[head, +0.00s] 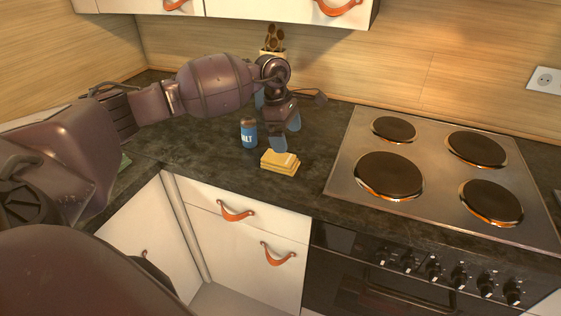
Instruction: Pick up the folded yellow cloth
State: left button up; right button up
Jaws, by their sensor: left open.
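The folded yellow cloth (280,163) lies flat on the dark countertop, near its front edge and left of the stove. My left gripper (286,141) points down just above and behind the cloth. It is open, its bluish fingertips are apart from the cloth, and nothing is seen between them. My right gripper is not in view.
A blue salt container (248,134) stands on the counter just left of the left gripper. A utensil holder (272,52) is at the back wall behind my arm. The stove (437,185) with several burners is to the right. Counter between cloth and stove is clear.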

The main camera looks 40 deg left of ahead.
pick_arm(q)
jog(key=a, duration=0.1)
jog(key=a+r+y, duration=0.1)
jog(key=a, duration=0.1)
send_over(280, 157)
notch_tip(280, 157, down, 4)
jog(key=shift+w+a+f, duration=0.1)
jog(key=shift+a+f, duration=0.05)
jog(key=shift+d+f, duration=0.2)
jog(key=shift+f, duration=2.8)
jog(key=c, duration=1)
jog(key=shift+r, duration=0.1)
notch_tip(280, 157, up, 20)
